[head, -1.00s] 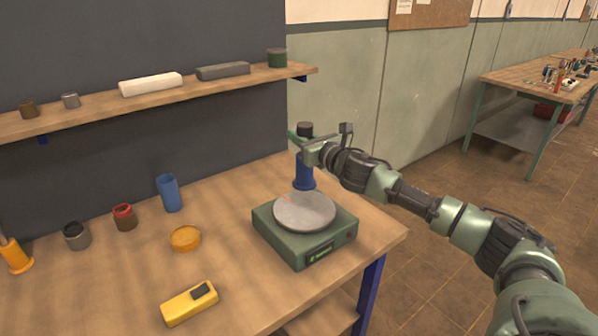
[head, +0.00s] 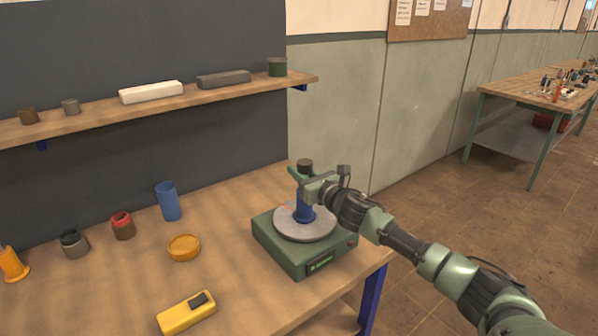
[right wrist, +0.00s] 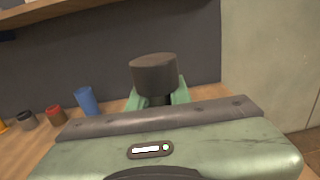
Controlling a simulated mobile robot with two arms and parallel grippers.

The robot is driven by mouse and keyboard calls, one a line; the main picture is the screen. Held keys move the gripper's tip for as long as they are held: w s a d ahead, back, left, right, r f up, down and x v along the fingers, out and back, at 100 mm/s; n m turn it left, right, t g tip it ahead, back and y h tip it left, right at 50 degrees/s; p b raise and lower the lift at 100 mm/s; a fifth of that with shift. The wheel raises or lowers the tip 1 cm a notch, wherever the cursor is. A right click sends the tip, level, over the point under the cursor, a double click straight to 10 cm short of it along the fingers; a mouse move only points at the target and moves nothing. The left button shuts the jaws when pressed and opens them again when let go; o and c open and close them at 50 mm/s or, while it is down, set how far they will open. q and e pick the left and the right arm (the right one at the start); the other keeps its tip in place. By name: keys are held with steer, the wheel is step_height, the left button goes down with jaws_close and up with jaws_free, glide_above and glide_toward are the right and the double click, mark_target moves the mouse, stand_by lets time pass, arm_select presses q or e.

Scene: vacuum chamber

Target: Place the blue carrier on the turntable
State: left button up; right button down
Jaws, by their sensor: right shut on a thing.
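The blue carrier (head: 304,212) is upright, with a flared blue base and a dark knob on top (head: 305,164). In the head view its base overlaps the grey round plate of the turntable (head: 290,229), whose body is a green box. I cannot tell whether the base touches the plate. My right gripper (head: 304,181) is shut on the carrier just below the knob. In the right wrist view the dark knob (right wrist: 155,73) stands between the green fingers, and the blue part is hidden. My left gripper is not in view.
On the bench are a blue cup (head: 168,202), a red-rimmed jar (head: 122,226), a grey jar (head: 74,244), an amber dish (head: 184,248), an orange stand (head: 12,265) and a yellow device (head: 187,313). A shelf (head: 215,91) with several items runs above the back.

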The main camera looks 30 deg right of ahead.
steer(key=c, duration=1.3)
jaws_free()
steer(key=shift+s+r, duration=0.1)
steer(key=shift+s, duration=0.3)
steer(key=s+b, duration=0.3)
steer(key=s, duration=0.8)
steer(key=shift+s, duration=0.15)
steer(key=shift+d, duration=0.1)
